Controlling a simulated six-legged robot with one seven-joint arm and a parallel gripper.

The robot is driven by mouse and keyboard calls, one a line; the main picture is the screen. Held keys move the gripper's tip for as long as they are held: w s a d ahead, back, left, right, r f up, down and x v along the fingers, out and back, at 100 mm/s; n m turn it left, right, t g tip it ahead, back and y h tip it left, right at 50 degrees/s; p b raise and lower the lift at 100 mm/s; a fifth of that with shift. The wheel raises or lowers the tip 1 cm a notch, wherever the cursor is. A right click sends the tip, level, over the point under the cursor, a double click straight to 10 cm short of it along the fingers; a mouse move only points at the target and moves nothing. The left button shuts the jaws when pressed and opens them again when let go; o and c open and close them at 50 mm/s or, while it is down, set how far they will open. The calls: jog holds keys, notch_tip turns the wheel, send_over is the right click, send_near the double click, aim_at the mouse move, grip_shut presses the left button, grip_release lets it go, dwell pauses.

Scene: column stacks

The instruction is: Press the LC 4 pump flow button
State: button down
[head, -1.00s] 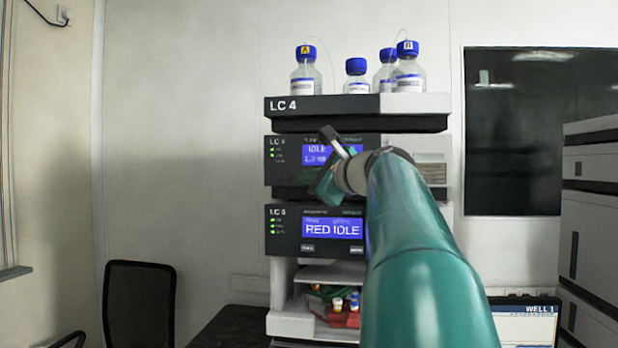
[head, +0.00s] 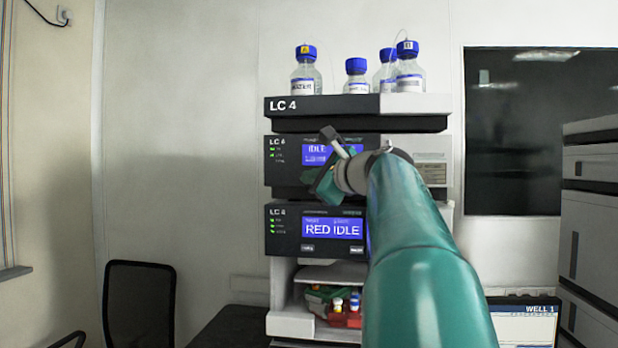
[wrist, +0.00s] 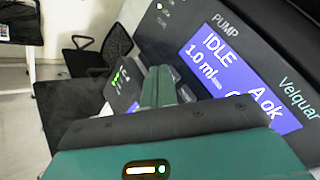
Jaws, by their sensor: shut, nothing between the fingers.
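The LC 4 stack (head: 310,107) stands ahead in the head view. Its upper module is the pump (head: 283,170), with a blue screen (head: 316,150) reading IDLE. In the wrist view the pump screen (wrist: 235,65) reads IDLE, 1.0 ml and "A ok", tilted at the upper right. My gripper (wrist: 157,85) is shut and empty, close to the pump's front. In the head view my gripper (head: 325,182) covers the area below the pump screen. The flow button is not visible in either view, and I cannot tell whether the fingers touch the panel.
Below the pump, another module has a screen (head: 333,229) reading RED IDLE, with two small buttons under it. Bottles (head: 306,78) stand on top of the stack. A black chair (head: 138,300) is at the left, a grey instrument (head: 590,210) at the right.

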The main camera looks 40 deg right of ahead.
jog(key=shift+w+d, duration=0.25)
jog(key=shift+d, duration=0.1)
dwell(0.5)
dwell(0.3)
jog(key=shift+s+a, duration=0.5)
jog(key=shift+a, duration=0.15)
jog(key=s+a, duration=0.1)
jog(key=a, duration=0.1)
jog(key=s+a, duration=0.2)
dwell(0.4)
dwell(0.6)
